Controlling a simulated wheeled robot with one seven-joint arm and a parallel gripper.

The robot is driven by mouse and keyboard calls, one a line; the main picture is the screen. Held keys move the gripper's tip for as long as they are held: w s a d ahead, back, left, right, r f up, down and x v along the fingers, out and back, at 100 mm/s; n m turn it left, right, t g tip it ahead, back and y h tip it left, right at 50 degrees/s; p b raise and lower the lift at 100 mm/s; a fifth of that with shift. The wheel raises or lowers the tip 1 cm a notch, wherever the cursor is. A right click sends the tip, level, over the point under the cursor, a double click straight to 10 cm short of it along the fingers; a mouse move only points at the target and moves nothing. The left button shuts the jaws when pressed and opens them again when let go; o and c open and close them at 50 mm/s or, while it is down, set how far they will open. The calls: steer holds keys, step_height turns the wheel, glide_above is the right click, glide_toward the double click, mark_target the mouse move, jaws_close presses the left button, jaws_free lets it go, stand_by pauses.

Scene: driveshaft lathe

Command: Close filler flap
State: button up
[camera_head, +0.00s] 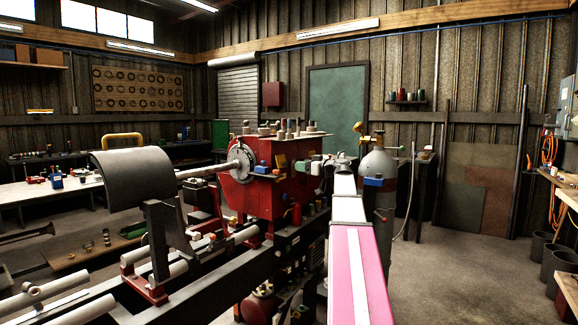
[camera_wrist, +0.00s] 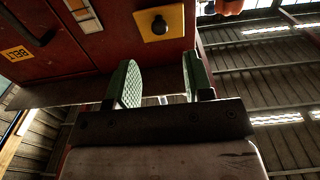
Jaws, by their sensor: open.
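In the wrist view, my gripper (camera_wrist: 162,82) is open, with two green-padded fingers apart and nothing clearly held between them. Beyond the fingertips is the dark red face of the lathe headstock (camera_wrist: 110,60). A yellow square plate with a black round knob (camera_wrist: 158,24) is on it; I cannot tell whether this is the filler flap. In the head view, my arm reaches forward to the right end of the red headstock (camera_head: 240,191). The fingertips are too small to make out there. A small yellow plate (camera_head: 281,161) shows on the headstock. The flap's position is unclear.
A grey gas cylinder (camera_head: 378,174) stands just right of my arm. A curved grey guard (camera_head: 134,178) and the lathe bed rails lie to the left. Small items stand on top of the headstock. The concrete floor (camera_head: 445,262) at the right is clear.

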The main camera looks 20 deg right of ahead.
mark_target(283, 161)
steer(key=x, duration=0.7)
steer(key=shift+w+a, duration=0.15)
steer(key=shift+w, duration=0.05)
jaws_close()
